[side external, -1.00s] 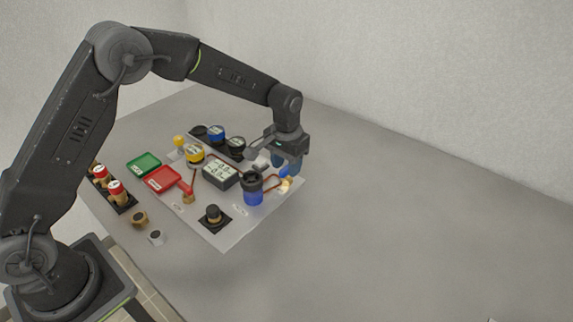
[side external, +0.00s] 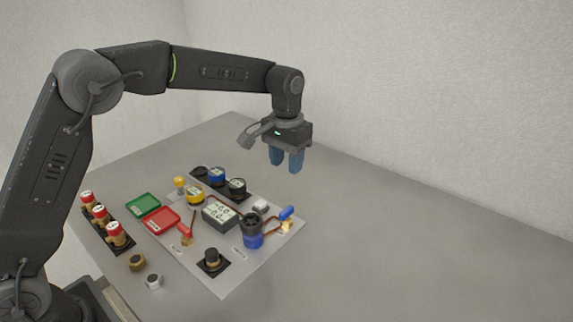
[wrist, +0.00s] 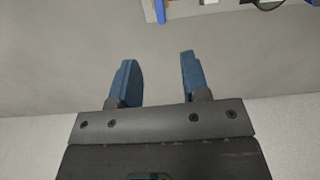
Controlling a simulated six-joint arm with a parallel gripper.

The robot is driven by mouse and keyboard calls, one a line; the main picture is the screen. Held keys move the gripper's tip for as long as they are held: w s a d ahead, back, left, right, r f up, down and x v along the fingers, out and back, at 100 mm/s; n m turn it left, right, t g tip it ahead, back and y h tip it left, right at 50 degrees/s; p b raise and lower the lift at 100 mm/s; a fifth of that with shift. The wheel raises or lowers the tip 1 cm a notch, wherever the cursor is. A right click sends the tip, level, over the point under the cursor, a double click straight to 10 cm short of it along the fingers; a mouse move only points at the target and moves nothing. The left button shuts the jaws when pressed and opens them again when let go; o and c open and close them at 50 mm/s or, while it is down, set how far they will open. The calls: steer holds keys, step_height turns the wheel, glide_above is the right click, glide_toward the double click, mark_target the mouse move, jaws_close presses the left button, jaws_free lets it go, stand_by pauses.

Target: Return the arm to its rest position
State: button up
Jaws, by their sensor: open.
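My gripper (side external: 287,160) is raised above the far right part of the table. Its two blue fingers are apart with nothing between them. In the wrist view the open fingers (wrist: 156,80) have bare grey table beyond them. My gripper is clear of the board (side external: 225,283) and touches nothing. My arm is bent at the elbow, with its forearm nearly level.
The board carries a blue-handled valve (side external: 287,213), a blue cylinder (side external: 252,238), a display box (side external: 219,213) and a black knob (side external: 211,258). Green (side external: 143,205) and red (side external: 162,220) trays lie left. Red-capped bottles stand in a black rack (side external: 122,246). The table's right side is clear.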

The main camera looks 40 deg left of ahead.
steer(key=shift+r, duration=0.1)
steer(key=s+a+r+t, duration=0.3)
steer(key=s+r, duration=0.6)
steer(key=s, duration=0.4)
steer(key=s+a+f+t, duration=0.2)
steer(key=s+f, duration=0.1)
steer(key=s, duration=1.4)
steer(key=shift+f+t, duration=0.15)
steer(key=shift+t, duration=0.15)
steer(key=shift+o, duration=0.2)
